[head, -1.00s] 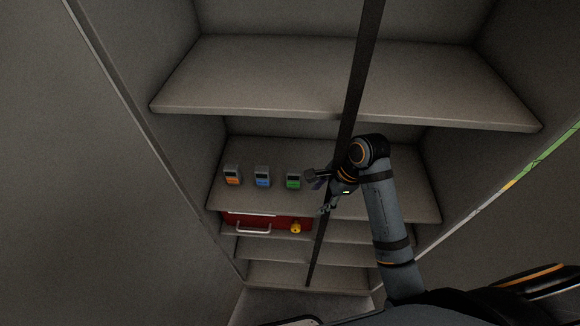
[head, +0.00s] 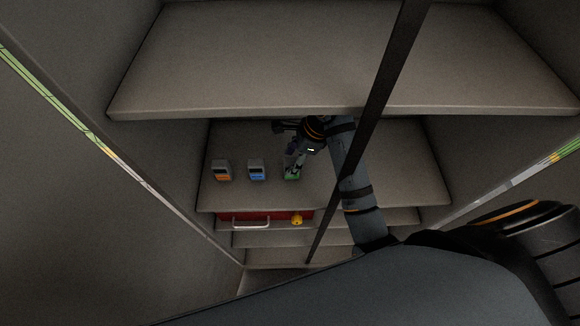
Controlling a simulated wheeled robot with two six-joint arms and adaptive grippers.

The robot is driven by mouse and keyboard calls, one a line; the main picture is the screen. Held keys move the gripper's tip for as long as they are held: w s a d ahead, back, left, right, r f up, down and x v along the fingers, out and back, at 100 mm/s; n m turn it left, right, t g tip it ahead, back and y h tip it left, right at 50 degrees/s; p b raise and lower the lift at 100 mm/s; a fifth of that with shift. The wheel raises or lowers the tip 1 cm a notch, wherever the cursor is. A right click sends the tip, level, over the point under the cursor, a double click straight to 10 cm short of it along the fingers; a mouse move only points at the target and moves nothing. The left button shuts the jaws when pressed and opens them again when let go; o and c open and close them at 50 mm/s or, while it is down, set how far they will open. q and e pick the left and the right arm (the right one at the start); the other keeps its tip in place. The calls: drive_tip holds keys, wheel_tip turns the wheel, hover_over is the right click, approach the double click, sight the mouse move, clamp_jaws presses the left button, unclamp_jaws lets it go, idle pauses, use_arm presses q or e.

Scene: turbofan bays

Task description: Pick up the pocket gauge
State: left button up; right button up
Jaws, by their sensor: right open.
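Three small grey pocket gauges stand in a row on the middle shelf: one with an orange face (head: 222,171), one with a blue face (head: 257,170) and one with a green face (head: 292,173). My right gripper (head: 290,160) is open over the green-faced gauge, partly covering its top. I cannot tell whether the fingers touch it or stand around it. My left gripper is not in view.
An upper shelf (head: 330,60) overhangs the middle shelf (head: 390,180). A dark upright post (head: 385,75) crosses in front of the shelves, close to my right arm. Below is a red drawer (head: 265,215) with a pale handle and a yellow knob (head: 297,219).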

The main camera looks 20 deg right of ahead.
sight(286, 169)
drive_tip(key=f, duration=0.1)
drive_tip(key=a+f+p, duration=0.1)
drive_tip(key=s+f+p, duration=0.1)
drive_tip(key=shift+a+f, duration=0.3)
drive_tip(key=shift+f, duration=0.1)
drive_tip(key=shift+w+a+f, duration=0.1)
drive_tip(key=shift+w+f, duration=0.3)
drive_tip(key=shift+w, duration=0.05)
drive_tip(key=shift+s, duration=0.2)
drive_tip(key=c, duration=0.7)
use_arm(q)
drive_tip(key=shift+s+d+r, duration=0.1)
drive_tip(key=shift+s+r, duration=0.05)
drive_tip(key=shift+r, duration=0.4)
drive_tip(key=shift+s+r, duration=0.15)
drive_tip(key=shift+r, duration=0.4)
use_arm(e)
drive_tip(key=shift+w, duration=0.1)
clamp_jaws()
